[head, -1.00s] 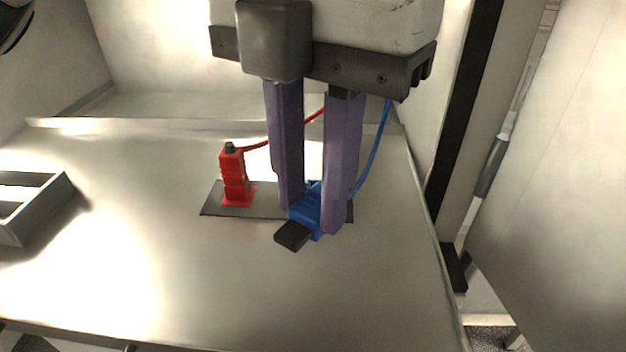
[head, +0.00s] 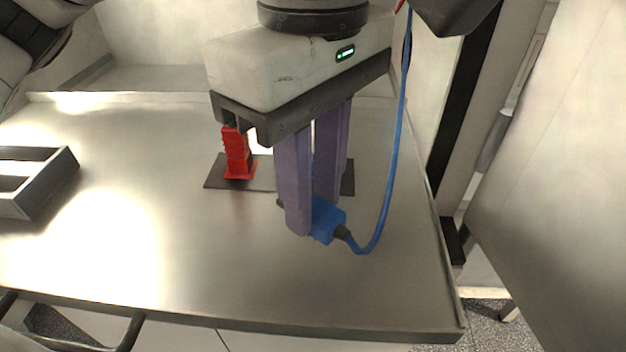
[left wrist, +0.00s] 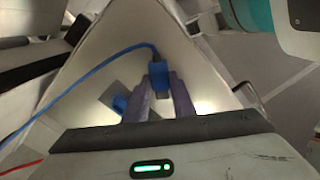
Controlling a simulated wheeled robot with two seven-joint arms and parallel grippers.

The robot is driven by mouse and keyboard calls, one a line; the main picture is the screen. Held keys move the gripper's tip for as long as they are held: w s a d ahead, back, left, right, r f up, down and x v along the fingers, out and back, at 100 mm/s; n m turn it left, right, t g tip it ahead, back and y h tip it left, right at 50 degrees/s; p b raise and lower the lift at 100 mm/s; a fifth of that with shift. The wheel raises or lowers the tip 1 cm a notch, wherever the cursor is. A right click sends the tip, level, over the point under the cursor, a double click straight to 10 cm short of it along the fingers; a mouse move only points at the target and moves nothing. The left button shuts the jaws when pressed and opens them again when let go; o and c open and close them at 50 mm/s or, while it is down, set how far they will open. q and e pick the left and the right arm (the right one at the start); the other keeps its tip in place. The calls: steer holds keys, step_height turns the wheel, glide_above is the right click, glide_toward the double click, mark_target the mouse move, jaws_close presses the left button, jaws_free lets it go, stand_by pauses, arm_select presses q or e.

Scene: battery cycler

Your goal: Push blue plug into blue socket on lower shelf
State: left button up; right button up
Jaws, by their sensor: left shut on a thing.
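My left gripper (head: 314,216) points down and is shut on the blue plug (head: 327,224). Its purple fingers clasp the plug's sides. The plug's dark cable end faces lower right, and a blue cable loops up from it to the right. The plug is in front of the dark plate (head: 215,178), apart from the red part there. In the left wrist view the plug (left wrist: 158,74) shows between the fingertips. A second blue part, likely the blue socket (left wrist: 119,103), sits on the plate there. In the head view the fingers hide it. My right gripper is not in view.
A red plug (head: 237,155) stands upright in a red base on the plate's left part, close to the gripper's body. A grey divided tray (head: 50,190) lies at the left of the metal shelf (head: 180,260). The front of the shelf is clear.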

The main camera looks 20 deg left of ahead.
arm_select(q)
steer(key=shift+f+b, duration=1.45)
steer(key=shift+f, duration=0.85)
steer(key=o, duration=1.1)
steer(key=shift+r, duration=0.15)
step_height(320, 180, up, 10)
steer(key=shift+r, duration=0.1)
